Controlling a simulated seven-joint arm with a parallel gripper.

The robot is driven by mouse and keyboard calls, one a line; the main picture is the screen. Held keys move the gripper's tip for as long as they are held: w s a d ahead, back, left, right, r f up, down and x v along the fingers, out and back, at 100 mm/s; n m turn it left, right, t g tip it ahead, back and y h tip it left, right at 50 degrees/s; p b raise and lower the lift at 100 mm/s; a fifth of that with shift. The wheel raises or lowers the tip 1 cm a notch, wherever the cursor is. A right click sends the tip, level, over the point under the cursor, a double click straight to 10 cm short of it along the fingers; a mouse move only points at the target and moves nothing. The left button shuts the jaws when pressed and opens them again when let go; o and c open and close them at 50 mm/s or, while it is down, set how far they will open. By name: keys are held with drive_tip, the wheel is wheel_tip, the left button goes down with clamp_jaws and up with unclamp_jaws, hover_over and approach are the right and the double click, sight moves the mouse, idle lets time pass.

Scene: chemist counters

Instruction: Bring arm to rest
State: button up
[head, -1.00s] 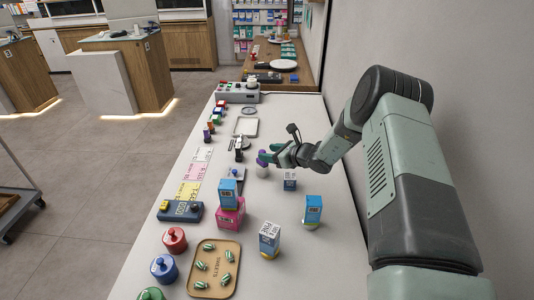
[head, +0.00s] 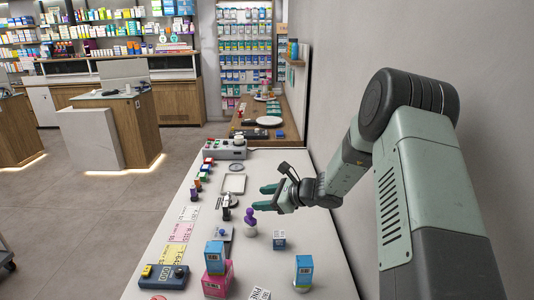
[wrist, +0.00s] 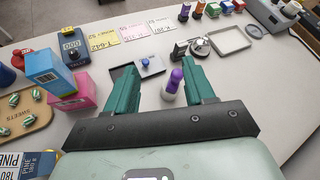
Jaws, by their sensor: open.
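My gripper (head: 265,198) is open, its green fingers held over the white counter (head: 205,270) and apart from each other. In the wrist view the fingers (wrist: 160,90) point away over the counter with nothing gripped. A white bottle with a purple top (head: 250,222) stands upright on the counter below and in front of the gripper. In the wrist view the bottle (wrist: 172,86) shows between the fingers, farther down.
A grey tray (head: 232,184) lies farther back. The wall (head: 345,60) is close on the right.

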drive_tip(key=s+r+n+g+h, duration=0.4)
drive_tip(key=s+r+n, duration=0.9)
drive_tip(key=s+r, duration=0.55)
drive_tip(key=s+d+r+n+t+h, duration=0.1)
drive_tip(key=s+d+r+n+h, duration=0.1)
drive_tip(key=s, duration=0.4)
drive_tip(key=s+d+r+n+t+h, duration=0.1)
drive_tip(key=s+d+r+n+h, duration=0.1)
drive_tip(key=s+d, duration=0.3)
drive_tip(key=s+d+r+n+t+h, duration=0.1)
drive_tip(key=s+d+r+n+h, duration=0.1)
drive_tip(key=s, duration=0.7)
drive_tip(key=shift+s+d+r+n+h, duration=0.3)
drive_tip(key=shift+d+r+n, duration=0.1)
drive_tip(key=shift+d+n, duration=0.45)
